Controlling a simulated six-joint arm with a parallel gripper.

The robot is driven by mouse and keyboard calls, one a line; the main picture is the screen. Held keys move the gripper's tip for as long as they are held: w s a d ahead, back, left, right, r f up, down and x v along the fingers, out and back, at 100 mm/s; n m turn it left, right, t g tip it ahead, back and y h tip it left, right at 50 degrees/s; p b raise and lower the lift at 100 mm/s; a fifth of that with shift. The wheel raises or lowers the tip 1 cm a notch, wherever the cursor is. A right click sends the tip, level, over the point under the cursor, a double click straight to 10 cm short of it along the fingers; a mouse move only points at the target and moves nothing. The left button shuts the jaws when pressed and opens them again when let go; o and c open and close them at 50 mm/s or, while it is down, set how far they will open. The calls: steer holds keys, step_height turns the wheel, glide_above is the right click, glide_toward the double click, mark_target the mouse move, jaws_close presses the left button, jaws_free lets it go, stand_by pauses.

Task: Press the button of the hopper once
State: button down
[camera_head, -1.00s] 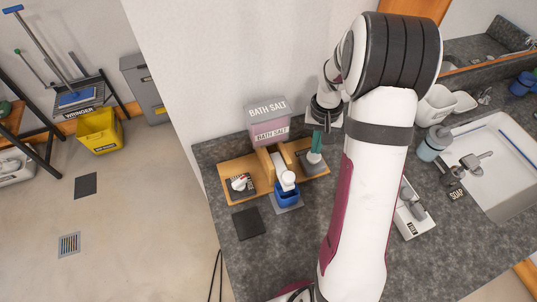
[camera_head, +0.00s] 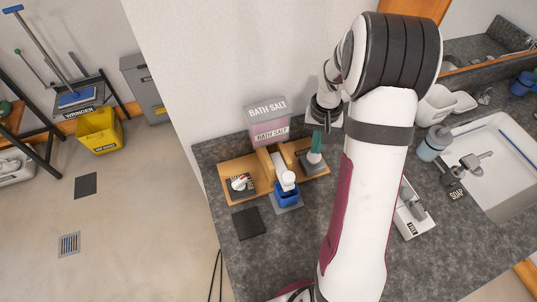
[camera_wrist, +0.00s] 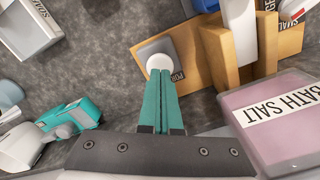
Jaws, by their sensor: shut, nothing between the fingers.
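The hopper is a pink bin labelled BATH SALT (camera_head: 270,131), standing at the back of a wooden base (camera_head: 235,170) on the counter. A white round button (camera_head: 314,157) sits on a dark grey plate at the base's right end. In the wrist view the button (camera_wrist: 160,63) lies beside a partly hidden label starting "POR". My gripper (camera_head: 317,150) has teal fingers, shut and empty, pointing down over this button. In the wrist view the fingertips (camera_wrist: 160,75) overlap the button's edge; I cannot tell if they touch it.
A blue cup (camera_head: 288,199) stands under the white spout. A dark pad (camera_head: 249,224) lies in front. The sink (camera_head: 499,170) is at right.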

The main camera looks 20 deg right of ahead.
steer(key=shift+f, duration=0.35)
steer(key=shift+f, duration=1)
steer(key=shift+r, duration=1.35)
step_height(320, 180, up, 5)
steer(key=shift+r, duration=0.1)
